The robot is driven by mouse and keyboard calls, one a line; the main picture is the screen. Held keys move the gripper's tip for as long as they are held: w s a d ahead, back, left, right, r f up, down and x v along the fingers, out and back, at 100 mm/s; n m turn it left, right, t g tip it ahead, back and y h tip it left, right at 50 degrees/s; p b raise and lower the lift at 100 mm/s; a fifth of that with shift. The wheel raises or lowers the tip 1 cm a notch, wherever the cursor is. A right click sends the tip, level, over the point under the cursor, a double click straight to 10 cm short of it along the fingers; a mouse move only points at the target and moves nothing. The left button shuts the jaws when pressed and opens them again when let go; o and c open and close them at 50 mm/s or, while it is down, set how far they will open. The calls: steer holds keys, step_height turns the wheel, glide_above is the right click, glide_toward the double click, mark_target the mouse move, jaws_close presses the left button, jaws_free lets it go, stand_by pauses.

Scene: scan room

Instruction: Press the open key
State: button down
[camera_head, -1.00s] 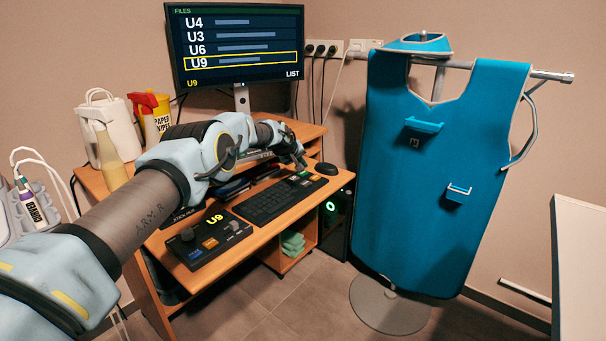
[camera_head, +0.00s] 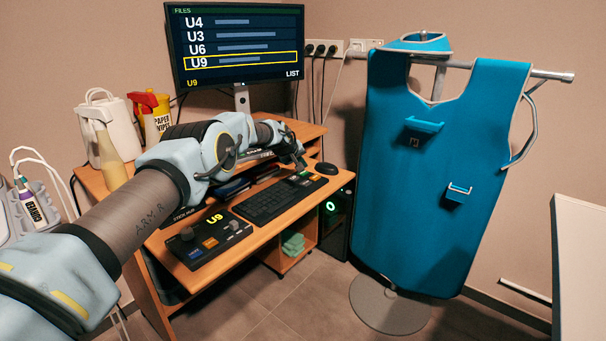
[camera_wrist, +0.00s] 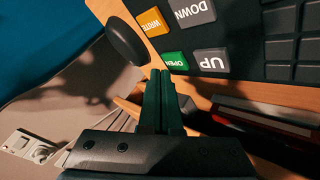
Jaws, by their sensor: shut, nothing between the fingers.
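The green open key (camera_wrist: 175,62) shows in the wrist view at the edge of a dark key panel, just past my fingertips. My gripper (camera_wrist: 161,74) is shut and empty, its green fingers pressed together. The tips appear just beside the key's lower left corner in the picture; I cannot tell the gap in height. In the head view my gripper (camera_head: 301,163) is over the right end of the keyboard (camera_head: 265,201) on the desk. The monitor (camera_head: 240,48) lists files, with U9 boxed in yellow and "LIST" at its lower right.
A black mouse (camera_head: 326,168) lies right of the keyboard. A control box (camera_head: 214,235) showing U9 sits front left. A blue apron (camera_head: 430,180) hangs at right.

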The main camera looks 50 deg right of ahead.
mark_target(302, 174)
steer(key=shift+f+b, duration=0.45)
steer(key=shift+b, duration=0.05)
steer(key=shift+f+b, duration=0.4)
steer(key=shift+b, duration=0.1)
stand_by(0.6)
stand_by(0.3)
steer(key=shift+r, duration=0.85)
steer(key=shift+r+p, duration=1.1)
steer(key=shift+r, duration=1.4)
